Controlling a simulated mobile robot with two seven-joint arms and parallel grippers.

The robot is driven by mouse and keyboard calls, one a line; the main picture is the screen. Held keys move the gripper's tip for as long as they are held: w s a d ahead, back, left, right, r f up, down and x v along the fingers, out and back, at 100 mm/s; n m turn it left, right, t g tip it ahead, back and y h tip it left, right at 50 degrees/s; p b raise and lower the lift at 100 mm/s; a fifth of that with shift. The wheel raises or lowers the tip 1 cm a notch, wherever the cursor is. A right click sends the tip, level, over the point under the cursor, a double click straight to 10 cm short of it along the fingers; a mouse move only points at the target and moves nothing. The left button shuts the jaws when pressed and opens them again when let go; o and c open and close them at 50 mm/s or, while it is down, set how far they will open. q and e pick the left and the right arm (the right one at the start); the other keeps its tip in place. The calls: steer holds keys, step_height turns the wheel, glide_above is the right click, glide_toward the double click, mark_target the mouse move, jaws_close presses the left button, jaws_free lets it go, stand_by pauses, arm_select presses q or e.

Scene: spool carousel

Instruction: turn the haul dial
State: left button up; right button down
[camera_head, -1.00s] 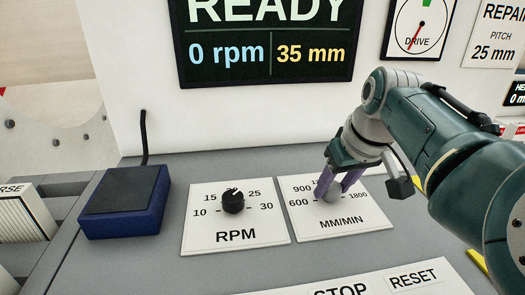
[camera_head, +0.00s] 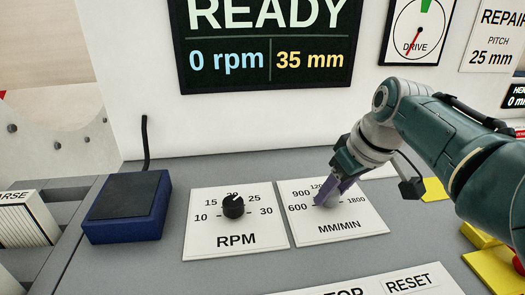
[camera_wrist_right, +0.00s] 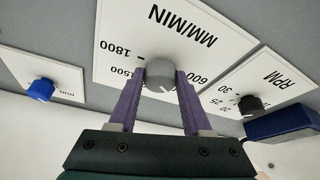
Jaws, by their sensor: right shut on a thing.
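The haul dial is a grey knob (camera_wrist_right: 160,76) on the white MM/MIN plate (camera_head: 338,226), with numbers from 600 to 1800 around it. My right gripper (camera_head: 330,196) reaches down onto it from the upper right. In the right wrist view its two purple fingers (camera_wrist_right: 158,88) are on either side of the knob, shut on it. In the head view the fingers mostly hide the knob. My left gripper is not in view.
A black RPM knob (camera_head: 233,206) on its own plate is to the left, beside a blue box (camera_head: 127,206). A screen (camera_head: 268,45) above reads READY, 0 rpm, 35 mm. A blue knob (camera_wrist_right: 41,89) shows in the wrist view.

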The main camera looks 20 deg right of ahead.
steer(key=n+y, duration=0.1)
steer(key=n, duration=0.1)
steer(key=shift+d+n, duration=0.15)
steer(key=shift+n, duration=0.15)
steer(key=shift+n+g+y+b, duration=0.45)
steer(key=shift+n+b, duration=0.6)
steer(key=shift+n, duration=0.75)
steer(key=shift+c, duration=1.7)
jaws_free()
steer(key=shift+r, duration=0.15)
